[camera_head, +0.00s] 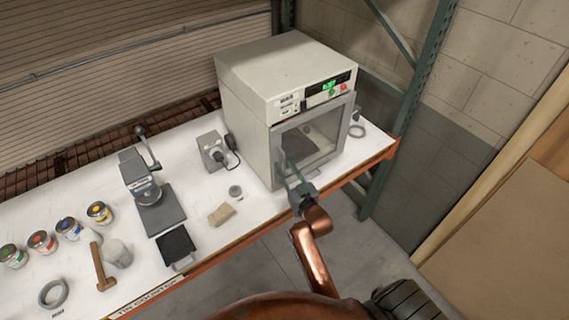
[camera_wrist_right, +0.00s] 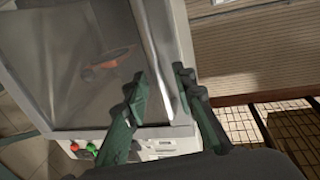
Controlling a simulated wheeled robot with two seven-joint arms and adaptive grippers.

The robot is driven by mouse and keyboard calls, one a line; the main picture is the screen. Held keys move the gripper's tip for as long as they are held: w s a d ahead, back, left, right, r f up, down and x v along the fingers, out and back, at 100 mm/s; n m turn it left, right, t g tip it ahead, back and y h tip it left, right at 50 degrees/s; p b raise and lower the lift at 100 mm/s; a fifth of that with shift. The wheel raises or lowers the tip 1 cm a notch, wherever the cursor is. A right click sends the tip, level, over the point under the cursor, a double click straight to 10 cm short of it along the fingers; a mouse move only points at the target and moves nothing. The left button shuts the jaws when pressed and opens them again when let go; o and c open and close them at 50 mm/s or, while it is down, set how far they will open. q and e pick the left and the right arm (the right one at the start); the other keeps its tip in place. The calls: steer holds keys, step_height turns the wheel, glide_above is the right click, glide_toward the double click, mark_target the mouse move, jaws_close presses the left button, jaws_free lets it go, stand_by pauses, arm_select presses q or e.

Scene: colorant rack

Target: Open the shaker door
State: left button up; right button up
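The shaker (camera_head: 245,95) is a white box at the right end of the bench, with a green display and a red button on its front. Its glazed door (camera_head: 318,152) has a grey frame and looks closed. In the right wrist view the door's window (camera_wrist_right: 75,60) fills the left, with a pale upright handle bar (camera_wrist_right: 157,50) along its edge. My right gripper (camera_head: 287,168) is at the lower left of the door. In the wrist view its green fingers (camera_wrist_right: 160,75) stand apart on either side of the bar; contact is unclear. My left gripper is out of view.
The white bench (camera_head: 255,207) holds a press (camera_head: 150,190), a small grey box with a cable (camera_head: 211,150), a sponge-like block (camera_head: 221,214), several paint cans (camera_head: 68,228) and a hammer (camera_head: 103,268). A green rack post (camera_head: 412,90) stands right of the shaker. Floor is clear before the bench.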

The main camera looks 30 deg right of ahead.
steer(key=shift+w, duration=0.65)
steer(key=shift+c, duration=0.6)
steer(key=shift+d, duration=0.1)
jaws_close()
